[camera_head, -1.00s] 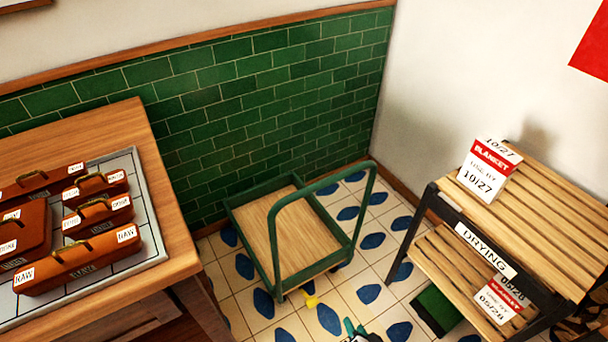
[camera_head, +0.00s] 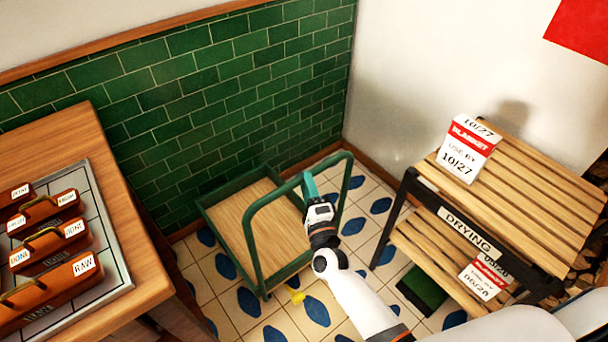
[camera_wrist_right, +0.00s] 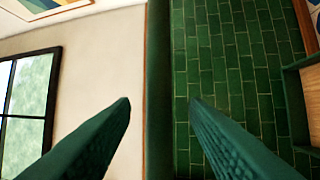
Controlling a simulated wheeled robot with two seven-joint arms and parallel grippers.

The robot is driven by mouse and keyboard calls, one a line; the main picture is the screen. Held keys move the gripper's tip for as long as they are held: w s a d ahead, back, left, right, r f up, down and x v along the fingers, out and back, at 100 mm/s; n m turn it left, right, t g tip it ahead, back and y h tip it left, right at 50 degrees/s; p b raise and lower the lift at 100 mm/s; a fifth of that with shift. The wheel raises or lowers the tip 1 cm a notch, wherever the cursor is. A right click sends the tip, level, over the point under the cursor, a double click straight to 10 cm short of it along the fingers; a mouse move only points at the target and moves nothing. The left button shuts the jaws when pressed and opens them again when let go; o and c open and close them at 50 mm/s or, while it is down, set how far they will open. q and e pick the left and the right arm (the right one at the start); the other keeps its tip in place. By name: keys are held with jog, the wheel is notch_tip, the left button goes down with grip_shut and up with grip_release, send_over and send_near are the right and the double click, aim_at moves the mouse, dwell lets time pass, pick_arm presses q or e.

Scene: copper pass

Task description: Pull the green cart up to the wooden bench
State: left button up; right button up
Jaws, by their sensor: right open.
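The green cart (camera_head: 232,214) stands on the tiled floor by the green wall, with a flat wooden deck and a tall hooped handle (camera_head: 258,255) on the near side. My right gripper (camera_head: 309,186) is at the handle's top bar, fingers open. In the right wrist view the two green fingers (camera_wrist_right: 160,100) are spread apart, with a dark green bar (camera_wrist_right: 158,60) running between them; contact cannot be told. The wooden bench (camera_head: 95,135) is at the left, apart from the cart. My left gripper is out of view.
A tray (camera_head: 117,250) with several brown labelled boxes sits on the bench. A slatted drying rack (camera_head: 545,185) stands at the right with date signs on it. A small yellow thing (camera_head: 296,296) lies near the cart. Patterned floor (camera_head: 325,315) is open in front.

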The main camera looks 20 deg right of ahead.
jog(key=shift+w+r, duration=0.15)
jog(key=shift+w, duration=0.65)
jog(key=shift+w+r, duration=0.15)
jog(key=shift+w, duration=0.6)
grip_shut()
